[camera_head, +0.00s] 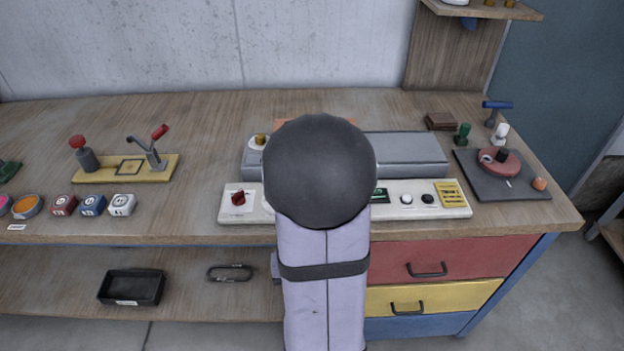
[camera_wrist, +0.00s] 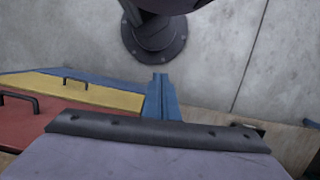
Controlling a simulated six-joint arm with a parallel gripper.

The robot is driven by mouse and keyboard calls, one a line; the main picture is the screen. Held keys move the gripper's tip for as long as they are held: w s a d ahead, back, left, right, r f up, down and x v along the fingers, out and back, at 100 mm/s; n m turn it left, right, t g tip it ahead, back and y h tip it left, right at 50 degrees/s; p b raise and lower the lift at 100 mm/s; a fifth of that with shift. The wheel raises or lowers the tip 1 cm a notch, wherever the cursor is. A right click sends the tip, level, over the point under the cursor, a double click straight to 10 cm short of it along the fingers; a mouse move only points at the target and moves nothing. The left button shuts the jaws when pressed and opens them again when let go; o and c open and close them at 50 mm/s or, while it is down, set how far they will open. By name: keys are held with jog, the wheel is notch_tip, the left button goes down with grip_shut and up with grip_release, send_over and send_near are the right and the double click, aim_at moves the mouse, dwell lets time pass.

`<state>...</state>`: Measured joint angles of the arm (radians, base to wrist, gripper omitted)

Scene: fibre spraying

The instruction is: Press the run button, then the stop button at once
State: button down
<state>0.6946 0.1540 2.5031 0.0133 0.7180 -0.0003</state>
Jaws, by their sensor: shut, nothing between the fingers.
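A long pale control panel (camera_head: 330,212) lies along the front of the bench. It has a red control (camera_head: 238,198) at its left end. Right of the middle are a small green display (camera_head: 380,196), a white round button (camera_head: 406,199) and a black round button (camera_head: 428,199). Their labels are too small to read, so I cannot tell which is run or stop. My arm (camera_head: 320,175) covers the panel's middle. My gripper's fingers show in neither view. The wrist view shows none of the panel; a purple and dark part of mine fills its bottom.
A grey machine body (camera_head: 403,151) stands behind the panel. A dark plate (camera_head: 500,186) with a red disc is to the right. A yellow board (camera_head: 125,169) with levers and several small timers stand left. Red (camera_head: 427,262) and yellow (camera_head: 440,298) drawers sit below.

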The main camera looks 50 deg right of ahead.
jog(key=w+d+r+m+t+y+p, duration=0.1)
jog(key=d+r+m+t+y+p, duration=0.1)
jog(key=d+r+m+p, duration=0.5)
jog(key=d+r+m+t+y+p, duration=0.1)
jog(key=d+r+m+t+p, duration=0.25)
jog(key=r+p, duration=0.8)
jog(key=w+d+r+m+t, duration=0.3)
jog(key=w+d, duration=0.4)
jog(key=w, duration=0.5)
jog(key=shift+w+r+t+h, duration=0.25)
jog(key=shift+r+t+h, duration=0.15)
jog(key=shift+r+t, duration=0.35)
jog(key=shift+d+f, duration=0.1)
jog(key=shift+f, duration=0.2)
notch_tip(320, 180, down, 9)
jog(key=b, duration=0.6)
jog(key=shift+r, duration=0.2)
jog(key=shift+f+b, duration=0.4)
jog(key=shift+b, duration=0.1)
